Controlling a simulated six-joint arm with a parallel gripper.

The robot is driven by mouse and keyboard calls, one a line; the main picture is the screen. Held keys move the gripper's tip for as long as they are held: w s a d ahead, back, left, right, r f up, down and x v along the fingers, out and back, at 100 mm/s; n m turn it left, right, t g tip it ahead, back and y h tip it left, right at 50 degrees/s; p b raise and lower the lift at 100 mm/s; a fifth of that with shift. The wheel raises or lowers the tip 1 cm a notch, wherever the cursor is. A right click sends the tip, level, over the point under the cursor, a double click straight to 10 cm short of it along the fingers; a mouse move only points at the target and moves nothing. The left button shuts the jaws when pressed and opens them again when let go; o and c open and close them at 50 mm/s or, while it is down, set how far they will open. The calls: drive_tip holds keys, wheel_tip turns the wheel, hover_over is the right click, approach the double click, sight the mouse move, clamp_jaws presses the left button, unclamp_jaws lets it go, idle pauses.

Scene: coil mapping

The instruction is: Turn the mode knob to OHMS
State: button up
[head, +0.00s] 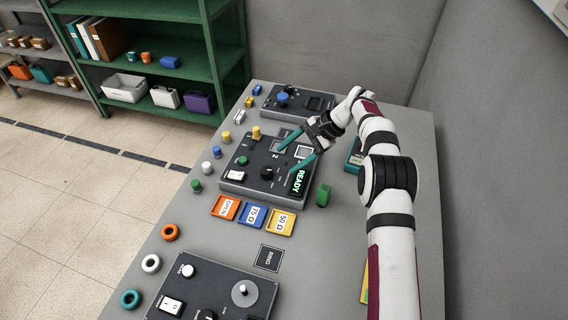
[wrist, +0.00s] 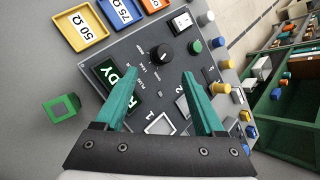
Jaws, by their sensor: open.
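The mode knob (head: 266,173) is a small black round knob on the dark grey control box (head: 232,181), with small white labels around it. My gripper (head: 297,158) is open and empty above the box. In the wrist view my gripper's teal fingers (wrist: 160,92) are spread wide, with the knob beyond and between their tips, not touched.
Orange (head: 226,207), blue (head: 252,215) and yellow (head: 280,222) trays lie in front of the box. A green square block (head: 323,194) stands at its right. Another panel (head: 212,290) is nearer, and one (head: 297,102) is behind. Coloured pegs and rings line the left table edge.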

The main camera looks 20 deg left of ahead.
wheel_tip(320, 180, up, 4)
drive_tip(key=s+a+f+n+t+h, duration=0.1)
drive_tip(key=s+n+t+h, duration=0.15)
drive_tip(key=n, duration=0.35)
drive_tip(key=n+t+h, duration=0.2)
drive_tip(key=n+t, duration=0.1)
drive_tip(key=n, duration=0.7)
approach(267, 170)
drive_tip(key=x, duration=0.9)
drive_tip(key=shift+c, duration=0.2)
